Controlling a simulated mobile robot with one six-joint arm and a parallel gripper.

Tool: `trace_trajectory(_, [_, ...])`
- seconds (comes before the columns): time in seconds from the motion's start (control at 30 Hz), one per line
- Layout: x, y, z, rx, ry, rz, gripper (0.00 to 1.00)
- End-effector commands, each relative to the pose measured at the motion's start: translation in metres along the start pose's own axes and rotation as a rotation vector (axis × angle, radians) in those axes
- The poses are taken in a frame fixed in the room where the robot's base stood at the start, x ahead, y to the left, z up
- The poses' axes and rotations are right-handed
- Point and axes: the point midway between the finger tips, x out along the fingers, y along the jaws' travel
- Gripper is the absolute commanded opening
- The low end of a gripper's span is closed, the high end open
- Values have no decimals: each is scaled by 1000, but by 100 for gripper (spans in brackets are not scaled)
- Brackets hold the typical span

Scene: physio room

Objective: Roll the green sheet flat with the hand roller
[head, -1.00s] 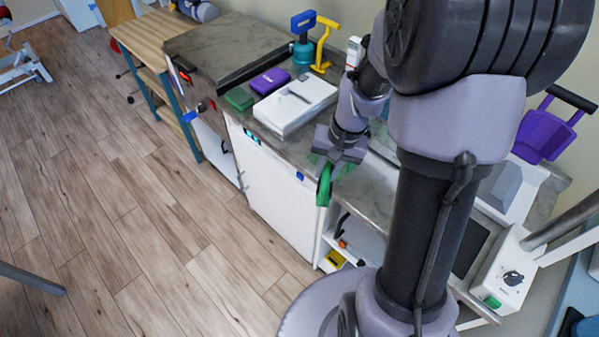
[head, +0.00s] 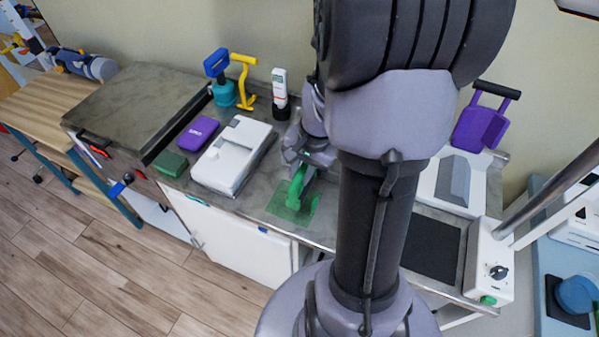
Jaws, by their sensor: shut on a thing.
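The green sheet (head: 283,210) lies on the grey counter near its front edge. It is thin and looks see-through. The green hand roller (head: 297,187) is in my gripper (head: 304,168), over the sheet. I cannot tell whether the roller touches the sheet. My gripper is shut on the roller, and my arm comes down from the upper right. My arm's dark column hides the counter just right of the sheet.
Left of the sheet are a white device (head: 232,155), a purple box (head: 198,132) and a green box (head: 170,164). Behind stand a teal and blue tool (head: 222,92), a yellow tool (head: 243,80) and a white bottle (head: 280,94). A dark pad (head: 432,248) lies right.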

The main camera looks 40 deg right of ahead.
Motion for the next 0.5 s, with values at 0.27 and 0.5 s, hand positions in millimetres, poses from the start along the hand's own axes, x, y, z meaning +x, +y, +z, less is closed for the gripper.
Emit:
trace_trajectory(0.27, [12, 2, 0, -1, 0, 0, 0])
trace_trajectory(0.5, [42, 8, 0, -2, 0, 1, 0])
